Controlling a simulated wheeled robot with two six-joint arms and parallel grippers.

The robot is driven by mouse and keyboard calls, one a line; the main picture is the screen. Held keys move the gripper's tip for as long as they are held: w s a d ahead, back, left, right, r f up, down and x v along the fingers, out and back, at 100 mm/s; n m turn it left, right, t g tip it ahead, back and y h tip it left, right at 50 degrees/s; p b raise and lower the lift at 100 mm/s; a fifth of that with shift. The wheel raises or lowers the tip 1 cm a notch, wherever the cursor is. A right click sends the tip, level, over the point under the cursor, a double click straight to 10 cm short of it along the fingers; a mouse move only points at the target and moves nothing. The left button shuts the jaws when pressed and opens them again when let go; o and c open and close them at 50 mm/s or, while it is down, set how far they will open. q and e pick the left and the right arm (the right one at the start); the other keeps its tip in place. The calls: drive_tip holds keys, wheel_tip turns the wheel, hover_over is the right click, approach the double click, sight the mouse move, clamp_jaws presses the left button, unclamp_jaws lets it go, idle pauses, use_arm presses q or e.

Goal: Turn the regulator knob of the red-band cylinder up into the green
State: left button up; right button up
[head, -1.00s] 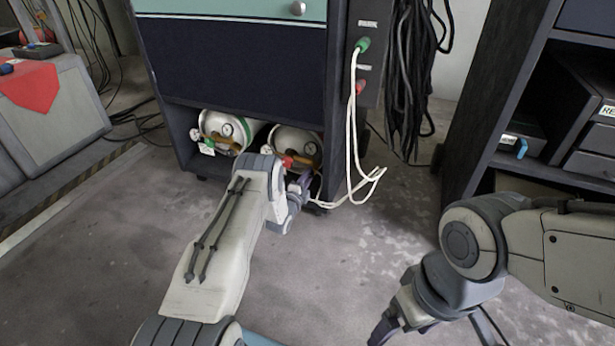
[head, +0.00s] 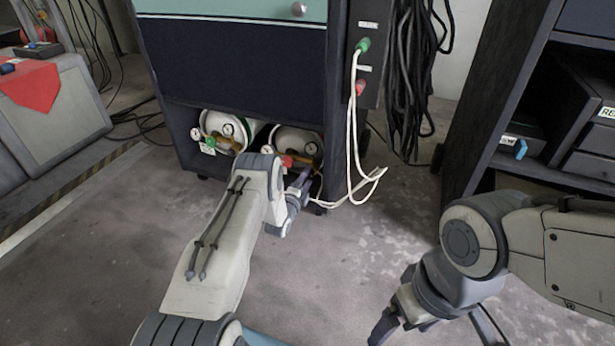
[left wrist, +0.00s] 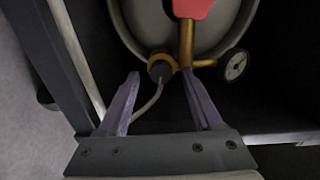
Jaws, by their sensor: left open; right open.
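The cylinder with the red valve handle (head: 298,140) lies in the right half of the cart's bottom bay; its band is mostly hidden. Its red handle (head: 287,161) and one gauge (head: 311,148) show beside my left wrist. My left gripper (head: 301,186) is open in front of it. In the left wrist view, the dark regulator knob (left wrist: 161,71) on its brass body is just beyond and between my open fingers (left wrist: 158,88). The right finger looks close to the brass pipe; contact cannot be told. The gauge (left wrist: 236,65) is to the right. My right gripper (head: 388,322) is open, low over the floor.
A green-band cylinder (head: 221,123) with its own gauges lies to the left in the same bay. White hoses (head: 352,140) hang from the green and red ports on the cart's right side. Black cables (head: 408,90) hang beside it. The floor in front is clear.

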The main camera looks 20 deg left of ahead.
use_arm(q)
drive_tip(key=s+p, duration=0.5)
drive_tip(key=s, duration=0.4)
drive_tip(key=shift+s+a+r, duration=0.2)
drive_tip(key=shift+s, duration=0.05)
